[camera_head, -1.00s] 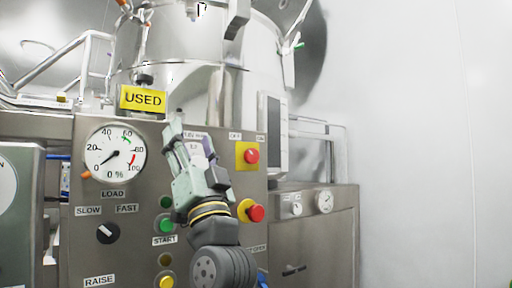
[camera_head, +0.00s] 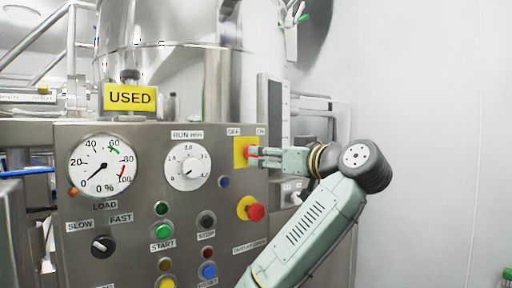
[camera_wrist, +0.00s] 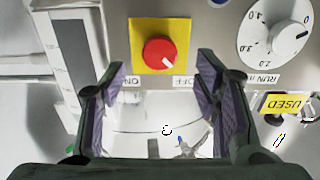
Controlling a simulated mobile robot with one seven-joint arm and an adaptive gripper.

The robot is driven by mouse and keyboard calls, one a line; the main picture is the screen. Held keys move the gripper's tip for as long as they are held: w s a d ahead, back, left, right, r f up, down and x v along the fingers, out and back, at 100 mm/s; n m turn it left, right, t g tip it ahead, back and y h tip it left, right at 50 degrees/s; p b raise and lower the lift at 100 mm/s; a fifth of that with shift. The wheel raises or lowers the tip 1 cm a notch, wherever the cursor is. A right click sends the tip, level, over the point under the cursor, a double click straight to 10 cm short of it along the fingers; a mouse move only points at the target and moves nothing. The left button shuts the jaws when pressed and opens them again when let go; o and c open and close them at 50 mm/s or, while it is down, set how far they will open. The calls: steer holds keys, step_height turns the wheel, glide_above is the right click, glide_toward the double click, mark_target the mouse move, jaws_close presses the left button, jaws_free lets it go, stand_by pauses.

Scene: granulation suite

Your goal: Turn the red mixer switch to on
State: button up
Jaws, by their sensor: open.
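The red mixer switch (camera_wrist: 159,52) is a round red knob on a yellow square plate (camera_wrist: 143,25), with OFF and ON labels beside it; the wrist view shows these upside down. In the head view the yellow plate (camera_head: 239,153) is at the panel's upper right, and the red knob (camera_head: 250,152) is partly hidden by my gripper. My gripper (camera_head: 257,154) points left at the knob. In the wrist view my gripper (camera_wrist: 166,85) is open, one finger on each side of the picture, with the knob between and beyond them. I cannot tell whether it touches the knob.
A red push button (camera_head: 256,212) on a yellow base sits below the switch. A RUN dial (camera_head: 188,167), a load gauge (camera_head: 103,165), a black selector (camera_head: 103,246) and several small buttons share the panel. A yellow USED sign (camera_head: 131,97) stands above.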

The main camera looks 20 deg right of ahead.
steer(key=shift+p+x, duration=0.85)
steer(key=shift+x, duration=1.95)
steer(key=shift+c, duration=0.3)
steer(key=c, duration=1.1)
